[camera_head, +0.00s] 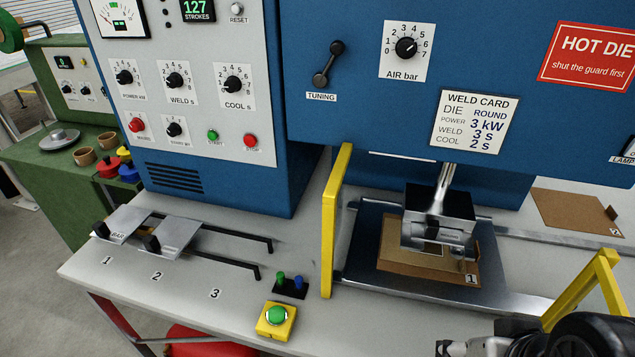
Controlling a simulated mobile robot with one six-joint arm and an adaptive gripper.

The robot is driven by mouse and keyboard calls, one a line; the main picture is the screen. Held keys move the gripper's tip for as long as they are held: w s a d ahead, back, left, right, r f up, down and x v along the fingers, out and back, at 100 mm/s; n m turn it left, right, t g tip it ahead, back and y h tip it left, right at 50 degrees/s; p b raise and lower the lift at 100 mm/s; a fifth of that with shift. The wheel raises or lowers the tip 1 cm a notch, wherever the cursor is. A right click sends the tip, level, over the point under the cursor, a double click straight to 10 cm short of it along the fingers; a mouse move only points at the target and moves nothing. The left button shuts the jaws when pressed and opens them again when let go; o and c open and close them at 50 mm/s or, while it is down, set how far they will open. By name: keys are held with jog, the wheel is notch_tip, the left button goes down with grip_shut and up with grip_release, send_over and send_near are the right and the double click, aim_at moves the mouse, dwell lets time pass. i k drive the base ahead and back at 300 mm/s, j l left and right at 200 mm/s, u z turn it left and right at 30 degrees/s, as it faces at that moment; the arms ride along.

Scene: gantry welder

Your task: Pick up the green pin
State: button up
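The green pin (280,276) stands upright in a small black block (290,290) on the light grey bench top. A blue pin (299,282) stands close to its right in the same block. My gripper (465,348) shows only in part at the bottom right edge, well to the right of the pins and apart from them. The rest of it is cut off by the frame, so its opening cannot be made out.
A yellow box with a green button (276,318) sits just in front of the pins. A yellow guard post (336,220) rises just to their right. Metal rails (215,240) and labelled plates (178,235) lie left. The welding press (437,215) stands right.

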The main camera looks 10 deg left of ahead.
aim_at(280, 276)
jog(key=u, duration=1.2)
jog(key=z, duration=1.25)
jog(key=u, duration=1.25)
jog(key=i+j+z, duration=0.2)
jog(key=j, duration=0.15)
jog(key=i+j+z, duration=0.25)
jog(key=j, duration=0.15)
jog(key=j+z, duration=0.2)
jog(key=j, duration=0.2)
jog(key=i+j+z, duration=0.1)
jog(key=j+z, duration=0.15)
jog(key=j, duration=0.2)
